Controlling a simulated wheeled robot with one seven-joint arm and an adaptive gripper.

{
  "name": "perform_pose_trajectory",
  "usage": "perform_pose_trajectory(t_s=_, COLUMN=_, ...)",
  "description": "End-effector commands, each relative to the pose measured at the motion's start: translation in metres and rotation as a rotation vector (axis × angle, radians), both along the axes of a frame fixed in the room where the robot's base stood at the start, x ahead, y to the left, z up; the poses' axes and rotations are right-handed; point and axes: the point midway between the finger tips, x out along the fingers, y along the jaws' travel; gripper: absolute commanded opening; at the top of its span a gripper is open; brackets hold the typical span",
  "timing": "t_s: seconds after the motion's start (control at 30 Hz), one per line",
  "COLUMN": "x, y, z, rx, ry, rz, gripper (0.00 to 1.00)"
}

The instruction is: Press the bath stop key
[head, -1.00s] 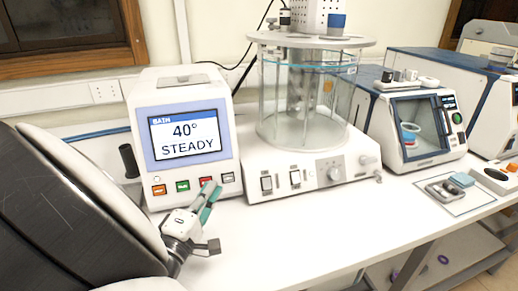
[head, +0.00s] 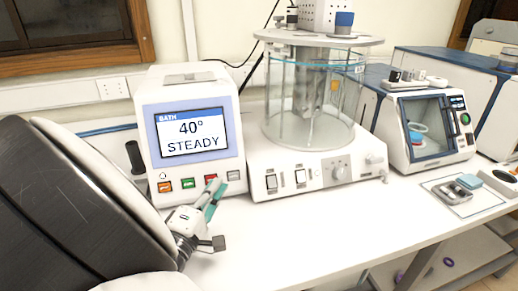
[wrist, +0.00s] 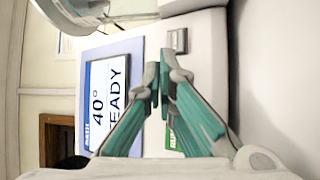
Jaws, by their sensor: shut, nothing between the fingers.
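The bath unit (head: 190,100) is a white box at the left of the bench. Its screen (head: 191,132) reads "BATH 40° STEADY". Below the screen is a row of keys: orange (head: 165,186), green (head: 188,183), red (head: 208,178) and grey (head: 234,175). Their labels are too small to read. My gripper (head: 216,187), with teal fingers, is shut and empty in front of the red key, partly covering it. In the wrist view its fingertips (wrist: 159,82) lie between the grey key (wrist: 179,40) and the green key (wrist: 172,138), hiding the red one. Contact cannot be told.
A glass bath vessel (head: 305,110) on a white base with switches stands just right of the unit. A windowed white and blue instrument (head: 425,130) stands further right. A small mat with items (head: 450,203) lies before it. The bench front is clear.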

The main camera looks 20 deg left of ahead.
Motion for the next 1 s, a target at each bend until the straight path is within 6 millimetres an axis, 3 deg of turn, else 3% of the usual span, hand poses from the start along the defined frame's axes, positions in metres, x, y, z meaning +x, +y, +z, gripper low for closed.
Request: perform_pose_trajectory(t_s=1.0, x=0.0068, y=0.0041, z=-0.0028, rx=0.0, ry=0.0, rz=0.0, gripper=0.0)
